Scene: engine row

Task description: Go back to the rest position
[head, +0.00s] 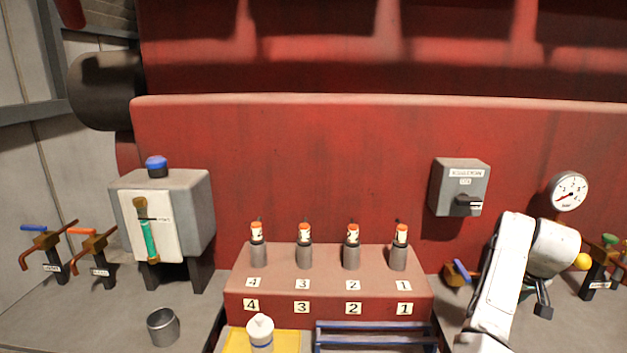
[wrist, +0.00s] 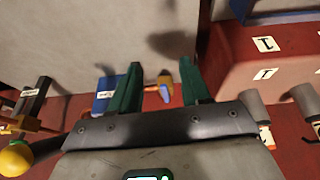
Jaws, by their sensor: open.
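My arm is at the right of the head view, over the right-hand bench, with my gripper (head: 543,300) partly in sight at its end. In the wrist view my gripper (wrist: 158,90) has its two green fingers spread wide apart, with nothing held between them. A valve handle with a blue tip (wrist: 164,90) shows beyond the gap between the fingers; I cannot tell its distance. It also shows left of my arm in the head view (head: 461,271).
A red block (head: 330,263) bears several numbered cylinders. A grey switch box (head: 460,186) and a gauge (head: 569,192) are on the right. A grey tank (head: 190,215), a metal cup (head: 163,327) and valves (head: 45,245) stand left. A white bottle (head: 260,332) and blue rack (head: 375,326) stand in front.

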